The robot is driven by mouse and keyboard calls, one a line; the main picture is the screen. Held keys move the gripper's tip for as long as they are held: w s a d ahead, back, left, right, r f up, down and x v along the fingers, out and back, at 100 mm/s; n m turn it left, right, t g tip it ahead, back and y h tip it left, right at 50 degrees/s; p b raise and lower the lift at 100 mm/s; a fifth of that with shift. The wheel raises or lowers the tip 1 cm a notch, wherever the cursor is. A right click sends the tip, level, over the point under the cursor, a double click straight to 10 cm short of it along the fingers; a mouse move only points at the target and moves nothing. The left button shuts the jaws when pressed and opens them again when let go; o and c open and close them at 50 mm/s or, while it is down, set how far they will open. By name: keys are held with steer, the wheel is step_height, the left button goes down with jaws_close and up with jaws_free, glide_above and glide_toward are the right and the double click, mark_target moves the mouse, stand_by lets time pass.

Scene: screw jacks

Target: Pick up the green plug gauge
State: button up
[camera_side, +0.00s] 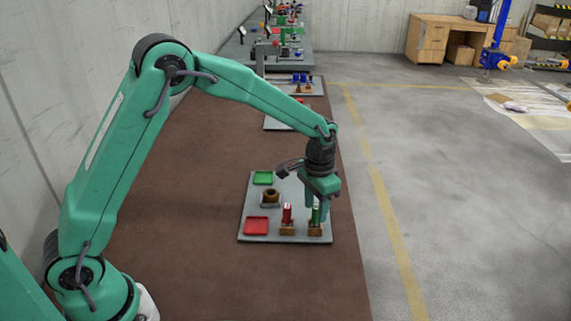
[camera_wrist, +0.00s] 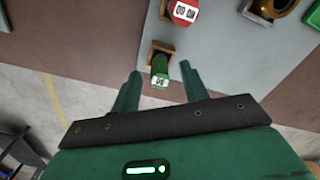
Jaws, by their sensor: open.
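The green plug gauge (camera_wrist: 160,72) stands in a small brown holder (camera_wrist: 157,47) near the edge of the grey board. In the side view the green plug gauge (camera_side: 315,215) shows just under my gripper (camera_side: 317,203), in its holder (camera_side: 315,228) at the board's front right. In the wrist view my gripper (camera_wrist: 160,84) is open, with one finger to each side of the green gauge. Whether the fingers touch it I cannot tell. A red plug gauge (camera_side: 287,213) stands in its own holder to the left; it also shows in the wrist view (camera_wrist: 184,12).
The grey board (camera_side: 270,238) also bears a red tray (camera_side: 256,225), a green tray (camera_side: 263,178) and a brown block with a dark ring (camera_side: 271,197). The brown table (camera_side: 190,220) is clear around the board. More boards with parts lie farther back.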

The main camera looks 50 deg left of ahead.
steer(key=shift+f, duration=0.7)
jaws_close()
